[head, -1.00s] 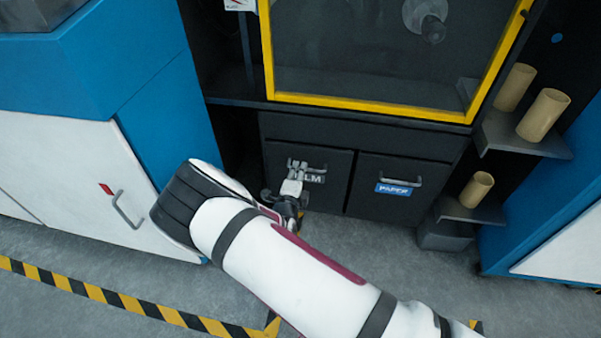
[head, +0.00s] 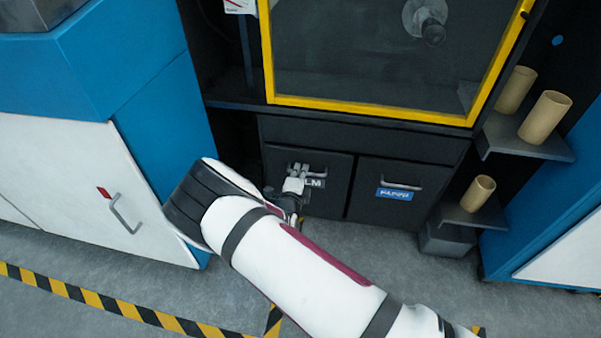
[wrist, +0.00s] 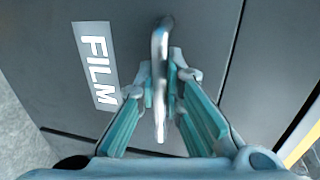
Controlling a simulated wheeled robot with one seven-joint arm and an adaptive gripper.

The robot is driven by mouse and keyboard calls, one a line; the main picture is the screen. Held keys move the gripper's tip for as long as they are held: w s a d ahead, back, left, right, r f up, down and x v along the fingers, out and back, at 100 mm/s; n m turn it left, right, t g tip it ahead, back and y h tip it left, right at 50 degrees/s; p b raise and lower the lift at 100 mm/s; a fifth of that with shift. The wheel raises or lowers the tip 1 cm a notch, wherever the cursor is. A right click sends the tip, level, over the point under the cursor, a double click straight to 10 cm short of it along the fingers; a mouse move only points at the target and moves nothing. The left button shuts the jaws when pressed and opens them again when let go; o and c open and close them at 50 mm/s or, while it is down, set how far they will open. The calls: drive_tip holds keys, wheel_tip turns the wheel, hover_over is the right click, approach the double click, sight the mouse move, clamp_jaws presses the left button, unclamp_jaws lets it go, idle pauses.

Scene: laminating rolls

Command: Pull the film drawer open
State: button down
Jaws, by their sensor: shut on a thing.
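The film drawer (head: 330,199) is the dark left front under the machine, and its face looks flush with the drawer beside it. Its FILM label (wrist: 96,62) is plain in the wrist view and partly hidden by my gripper in the head view. The drawer's metal bar handle (wrist: 160,40) runs between my fingertips in the wrist view. My gripper (wrist: 161,82) is shut on this handle, one finger on each side. In the head view my gripper (head: 297,172) is at the drawer front, with my arm coming from the lower right.
The paper drawer (head: 410,176) with a blue label and its own handle is just to the right. A white cabinet door (head: 75,175) stands at left. Cardboard tubes (head: 545,117) sit on shelves at right. The grey floor (head: 120,275) in front is open, with striped tape.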

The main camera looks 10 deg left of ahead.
drive_tip(key=f+p+v, duration=0.2)
drive_tip(key=p+v, duration=0.2)
drive_tip(key=v, duration=0.7)
drive_tip(key=s+d+f+p+v, duration=0.1)
drive_tip(key=f+p+v, duration=0.2)
drive_tip(key=v, duration=0.9)
drive_tip(key=shift+s+a+p, duration=0.25)
drive_tip(key=shift+a+p, duration=0.15)
drive_tip(key=shift+p, duration=0.05)
drive_tip(key=shift+r, duration=0.1)
drive_tip(key=c, duration=1.7)
unclamp_jaws()
drive_tip(key=v, duration=0.7)
drive_tip(key=shift+s, duration=0.25)
